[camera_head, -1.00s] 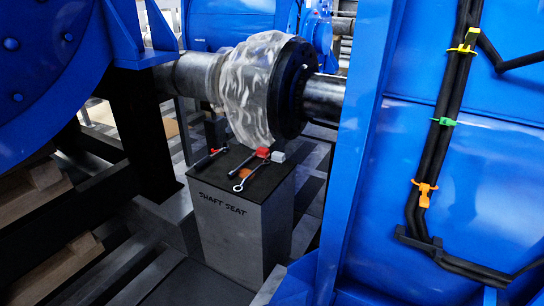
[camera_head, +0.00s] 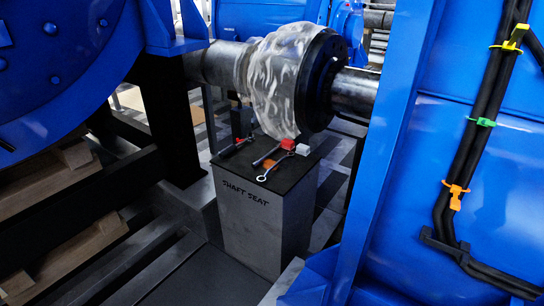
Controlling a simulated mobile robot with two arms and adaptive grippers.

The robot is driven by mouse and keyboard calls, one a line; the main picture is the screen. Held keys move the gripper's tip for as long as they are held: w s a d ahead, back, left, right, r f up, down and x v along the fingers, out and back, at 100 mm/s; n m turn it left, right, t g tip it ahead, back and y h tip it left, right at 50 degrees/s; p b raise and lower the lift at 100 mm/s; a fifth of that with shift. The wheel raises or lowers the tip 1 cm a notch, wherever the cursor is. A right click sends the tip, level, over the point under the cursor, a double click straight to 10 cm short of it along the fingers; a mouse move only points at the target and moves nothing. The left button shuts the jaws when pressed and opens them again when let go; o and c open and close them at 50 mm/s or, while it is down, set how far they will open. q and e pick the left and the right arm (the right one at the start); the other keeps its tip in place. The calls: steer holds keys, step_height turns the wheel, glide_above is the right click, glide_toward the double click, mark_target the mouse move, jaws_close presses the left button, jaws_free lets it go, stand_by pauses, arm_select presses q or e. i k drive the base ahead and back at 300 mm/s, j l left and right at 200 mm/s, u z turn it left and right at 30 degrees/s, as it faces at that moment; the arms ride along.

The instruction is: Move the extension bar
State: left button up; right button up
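Several small tools lie on the dark top of a grey block marked SHAFT SEAT (camera_head: 262,215). One is a thin dark tool (camera_head: 236,147) at the left edge of the top. A second dark bar-like tool (camera_head: 266,158) lies in the middle and points toward a red piece (camera_head: 288,144). A silver tool with a ring end (camera_head: 270,170) lies nearest the front. I cannot tell for sure which of these is the extension bar. Neither of my grippers is in view.
A shaft with a dark flange and clear wrap (camera_head: 278,80) hangs low over the block's back. A blue housing (camera_head: 420,200) closes off the right, and blue machinery (camera_head: 60,70) stands left. A small white block (camera_head: 302,150) sits beside the red piece. Slatted floor lies around.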

mark_target(256, 164)
steer(key=i+j+z, duration=0.1)
steer(key=z, duration=0.75)
steer(key=i+j+z, duration=0.15)
steer(key=j+z, duration=0.25)
steer(key=j, duration=0.3)
steer(key=j+z, duration=0.35)
steer(key=j, duration=0.3)
steer(key=j+z, duration=0.4)
steer(key=j, duration=0.3)
